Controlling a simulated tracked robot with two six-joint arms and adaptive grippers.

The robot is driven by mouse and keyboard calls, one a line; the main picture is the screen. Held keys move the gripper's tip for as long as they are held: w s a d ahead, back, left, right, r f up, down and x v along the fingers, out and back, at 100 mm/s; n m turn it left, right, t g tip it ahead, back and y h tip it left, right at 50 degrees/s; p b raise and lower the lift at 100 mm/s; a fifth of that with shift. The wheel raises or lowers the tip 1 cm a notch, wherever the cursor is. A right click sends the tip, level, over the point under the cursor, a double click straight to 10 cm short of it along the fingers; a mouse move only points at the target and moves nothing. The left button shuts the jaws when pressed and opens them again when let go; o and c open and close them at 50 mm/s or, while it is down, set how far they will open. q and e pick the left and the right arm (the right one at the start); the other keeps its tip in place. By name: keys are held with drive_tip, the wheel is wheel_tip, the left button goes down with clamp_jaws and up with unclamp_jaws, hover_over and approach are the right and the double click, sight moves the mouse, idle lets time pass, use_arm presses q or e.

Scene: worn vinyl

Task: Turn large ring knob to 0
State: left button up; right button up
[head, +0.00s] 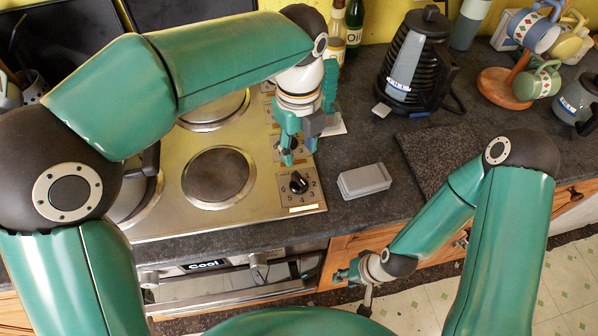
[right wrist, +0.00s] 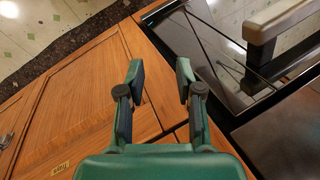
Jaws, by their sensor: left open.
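The steel hob (head: 255,205) has a column of control knobs along its right side. The front black knob (head: 298,183) is in clear view, with printed numbers around it. Another knob (head: 286,157) sits just behind it, partly hidden by my left gripper. Knobs further back are mostly covered by my left arm. The front ring (head: 218,176) is dark and bare. I cannot read any knob's setting. My left gripper (head: 299,146) is open, pointing down over the knob column. My right gripper (head: 352,283) is low in front of the cupboards; in the right wrist view (right wrist: 160,78) it is open and empty.
A grey box (head: 364,181) lies on the worktop right of the hob. A black kettle (head: 415,65), a dark mat (head: 440,155) and a mug tree (head: 505,85) stand further right. The oven handle (head: 275,276) sticks out below the front edge.

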sight(299, 178)
use_arm(q)
wheel_tip(299, 178, down, 9)
drive_tip(key=shift+s+f, duration=0.1)
drive_tip(key=shift+f, duration=0.05)
drive_tip(key=shift+c, duration=0.4)
clamp_jaws()
